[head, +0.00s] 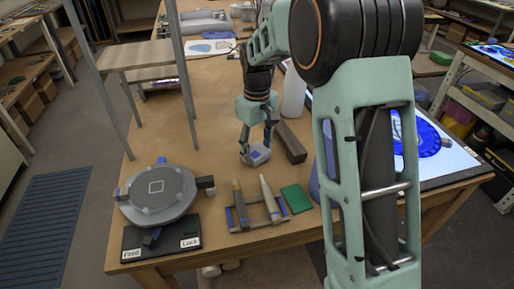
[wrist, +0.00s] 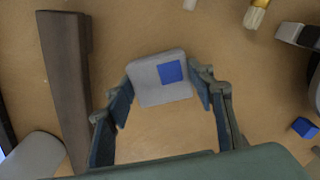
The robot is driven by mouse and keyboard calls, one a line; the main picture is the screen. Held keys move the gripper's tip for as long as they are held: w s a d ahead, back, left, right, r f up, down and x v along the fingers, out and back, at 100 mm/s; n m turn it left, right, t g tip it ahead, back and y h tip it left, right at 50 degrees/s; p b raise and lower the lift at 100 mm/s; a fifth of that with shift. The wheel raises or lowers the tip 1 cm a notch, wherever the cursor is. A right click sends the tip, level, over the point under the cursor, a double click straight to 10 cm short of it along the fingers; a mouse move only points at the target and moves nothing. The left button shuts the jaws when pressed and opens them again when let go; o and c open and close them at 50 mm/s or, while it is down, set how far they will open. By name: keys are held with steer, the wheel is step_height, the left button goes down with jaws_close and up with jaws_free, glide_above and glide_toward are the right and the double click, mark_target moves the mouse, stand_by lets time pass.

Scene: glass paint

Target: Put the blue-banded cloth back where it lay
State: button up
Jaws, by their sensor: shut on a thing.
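The cloth (head: 258,156) is a small light-grey folded pad with a blue patch on top. In the wrist view the cloth (wrist: 147,74) lies between the two fingertips. My gripper (head: 257,146) points down at the middle of the table and is shut on the cloth's two sides; the fingers also show in the wrist view (wrist: 161,82). I cannot tell whether the cloth touches the table or hangs just above it.
A dark brown bar (head: 289,141) lies close to the right of my gripper. A tool rest (head: 238,221) with two tools and a green pad (head: 296,198) are nearer the front. A round turntable (head: 157,190) stands at left, a lit panel (head: 455,160) at right. Bare table lies left of the cloth.

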steer(key=shift+f, duration=0.3)
steer(key=o, duration=1.1)
steer(key=shift+r, duration=0.1)
